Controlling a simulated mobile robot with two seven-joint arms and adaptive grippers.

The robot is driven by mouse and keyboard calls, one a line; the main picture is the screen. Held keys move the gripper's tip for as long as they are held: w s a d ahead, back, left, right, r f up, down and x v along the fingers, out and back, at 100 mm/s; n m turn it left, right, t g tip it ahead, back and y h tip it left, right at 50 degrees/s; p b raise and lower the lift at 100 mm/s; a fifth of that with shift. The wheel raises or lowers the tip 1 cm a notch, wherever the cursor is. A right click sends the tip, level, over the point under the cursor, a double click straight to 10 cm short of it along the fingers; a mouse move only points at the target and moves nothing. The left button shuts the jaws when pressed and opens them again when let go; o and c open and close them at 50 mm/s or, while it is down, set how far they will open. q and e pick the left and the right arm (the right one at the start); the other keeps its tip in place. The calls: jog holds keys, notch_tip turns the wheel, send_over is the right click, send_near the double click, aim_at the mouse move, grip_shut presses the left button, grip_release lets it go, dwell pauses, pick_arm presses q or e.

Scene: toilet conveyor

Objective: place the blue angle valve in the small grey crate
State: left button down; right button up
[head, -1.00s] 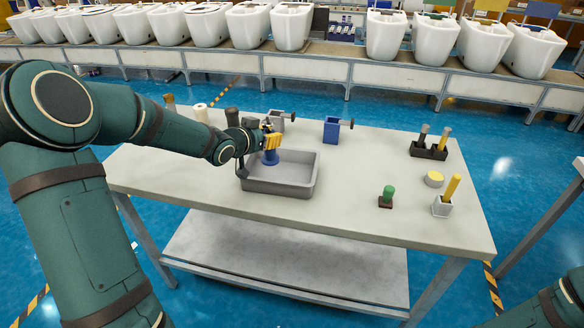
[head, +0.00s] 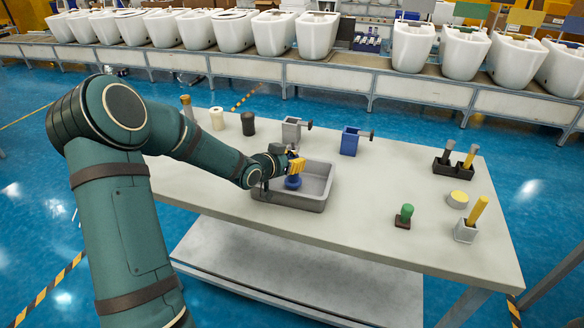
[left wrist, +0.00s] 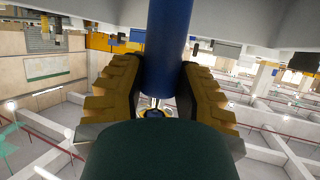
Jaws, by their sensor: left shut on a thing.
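The blue angle valve (head: 293,183) is held by my left gripper (head: 296,168). Its yellow finger pads close on the valve from both sides. In the left wrist view the blue valve body (left wrist: 167,50) stands between the yellow pads (left wrist: 160,95). The small grey crate (head: 318,204), a low open tray, sits on the table. The valve is inside the crate's outline, low, near its middle; I cannot tell whether it touches the floor. The fingers hide the valve's upper part. My right gripper is not in view.
Behind the crate stand a grey open box (head: 291,130) and a blue open box (head: 350,142), each with a dark knob. A green-topped piece (head: 405,214), a yellow disc (head: 457,199) and a white holder (head: 465,232) stand right.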

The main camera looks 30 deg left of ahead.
pick_arm(q)
jog(key=shift+f, duration=0.9)
jog(key=shift+r, duration=0.1)
jog(key=c, duration=1.1)
grip_release()
jog(key=shift+f, duration=0.2)
jog(key=o, duration=0.4)
jog(key=shift+c, duration=0.2)
jog(key=shift+r, duration=0.15)
